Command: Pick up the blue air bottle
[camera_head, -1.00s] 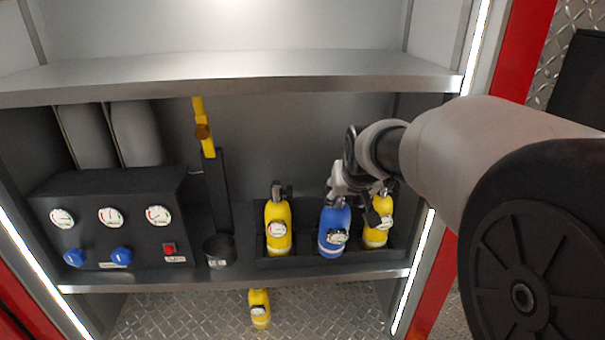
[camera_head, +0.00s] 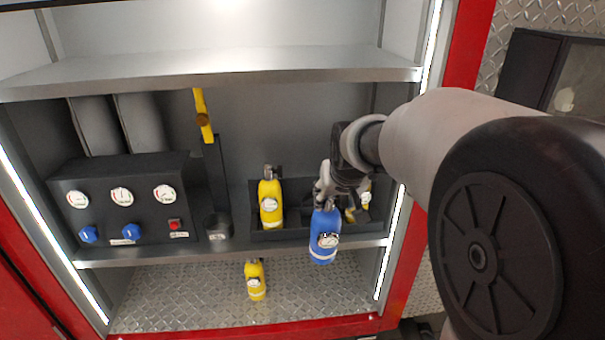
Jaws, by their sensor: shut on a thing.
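The blue air bottle (camera_head: 323,234) has a gauge on its front and a pale band near its base. My gripper (camera_head: 325,200) is shut on the top of this bottle. The bottle hangs slightly tilted in front of the black rack (camera_head: 293,232), and its lower end overlaps the shelf's front edge in the picture. My gripper and the bottle partly hide a yellow bottle (camera_head: 364,197) behind them on the right. The fingertips themselves are hard to make out.
Another yellow bottle (camera_head: 270,204) stands in the rack on the left. One more yellow bottle (camera_head: 256,281) is on the diamond-plate floor below. A gauge panel (camera_head: 122,215) and a small dark cup (camera_head: 218,228) stand left. A metal shelf (camera_head: 220,72) spans above.

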